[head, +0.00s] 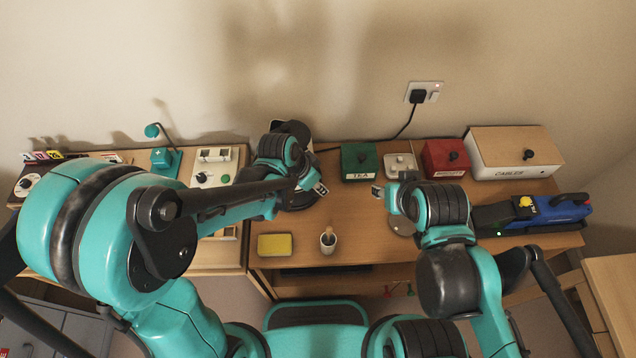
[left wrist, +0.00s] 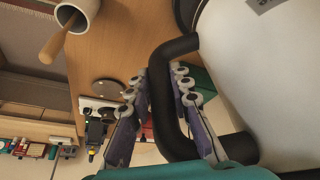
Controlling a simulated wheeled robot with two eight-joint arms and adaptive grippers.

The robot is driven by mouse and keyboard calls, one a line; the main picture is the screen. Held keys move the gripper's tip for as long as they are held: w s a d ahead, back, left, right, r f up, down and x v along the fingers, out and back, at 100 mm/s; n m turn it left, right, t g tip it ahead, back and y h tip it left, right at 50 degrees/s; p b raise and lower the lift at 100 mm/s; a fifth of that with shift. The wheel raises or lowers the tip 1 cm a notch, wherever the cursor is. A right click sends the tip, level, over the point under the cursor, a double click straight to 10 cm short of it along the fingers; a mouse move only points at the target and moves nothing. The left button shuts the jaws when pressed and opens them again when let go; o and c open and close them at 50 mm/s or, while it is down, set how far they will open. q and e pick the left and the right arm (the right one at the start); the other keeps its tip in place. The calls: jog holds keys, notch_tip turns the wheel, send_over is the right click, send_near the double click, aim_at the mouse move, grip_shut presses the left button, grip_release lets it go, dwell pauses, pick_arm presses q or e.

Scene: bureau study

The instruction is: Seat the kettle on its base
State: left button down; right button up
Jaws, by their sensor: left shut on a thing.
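The kettle (head: 307,143) has a white body and a dark top, and stands at the back of the desk, largely hidden behind my left arm in the head view. Its white body (left wrist: 270,75) and black handle (left wrist: 160,95) fill the right of the left wrist view. My left gripper (head: 318,188) is shut on the handle, with its fingers on both sides of it in the left wrist view (left wrist: 165,85). I cannot clearly make out the kettle's base or whether the kettle touches it. My right gripper (head: 378,192) is over the desk, apart from the kettle; its jaw opening is unclear.
A black cord runs from the wall socket (head: 424,92) towards the kettle. A mug with a wooden stick (head: 328,242) and a yellow sponge (head: 274,245) are in front. A grey disc (head: 401,226) lies by my right gripper. Green (head: 357,160) and red (head: 446,158) boxes stand behind.

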aim_at(314, 193)
pick_arm(q)
jog(key=shift+w+f+b, duration=0.1)
jog(key=shift+f+b, duration=1.6)
jog(key=shift+f, duration=0.7)
jog(key=shift+f+b, duration=0.55)
jog(key=shift+b, duration=0.15)
jog(key=c, duration=1.7)
grip_release()
jog(key=shift+c, duration=0.2)
jog(key=shift+o, duration=0.5)
